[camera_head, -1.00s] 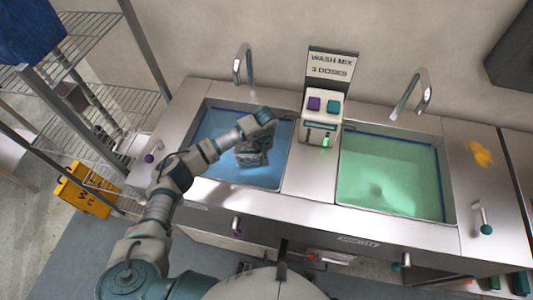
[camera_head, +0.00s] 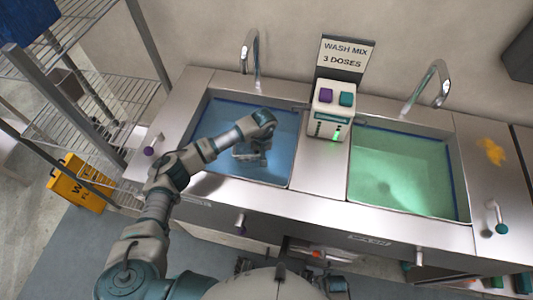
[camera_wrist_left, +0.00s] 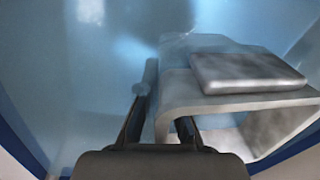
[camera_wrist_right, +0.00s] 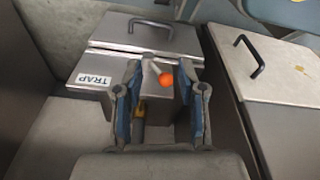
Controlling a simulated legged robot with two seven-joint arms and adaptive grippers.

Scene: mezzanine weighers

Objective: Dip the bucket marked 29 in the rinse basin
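My left arm reaches over the left basin (camera_head: 196,175), which holds blue liquid. My left gripper (camera_head: 250,153) is low in this basin and looks blue-tinted, as if under the surface. In the left wrist view, my left gripper's fingers (camera_wrist_left: 168,112) straddle an edge of a grey, blocky object (camera_wrist_left: 225,105), apparently the bucket. The number 29 is not readable, and most of the bucket is hidden in the head view. My right gripper (camera_wrist_right: 161,95) is open and empty, above a metal lid marked TRAP (camera_wrist_right: 120,55).
The right basin (camera_head: 405,212) holds green liquid, with a label apparently reading WASH below it. A dispenser (camera_head: 331,112) stands between the basins under a WASH MIX 3 DOSES sign (camera_head: 343,57). Taps (camera_head: 250,50) and (camera_head: 430,85) rise behind. A wire shelf (camera_head: 75,110) stands left.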

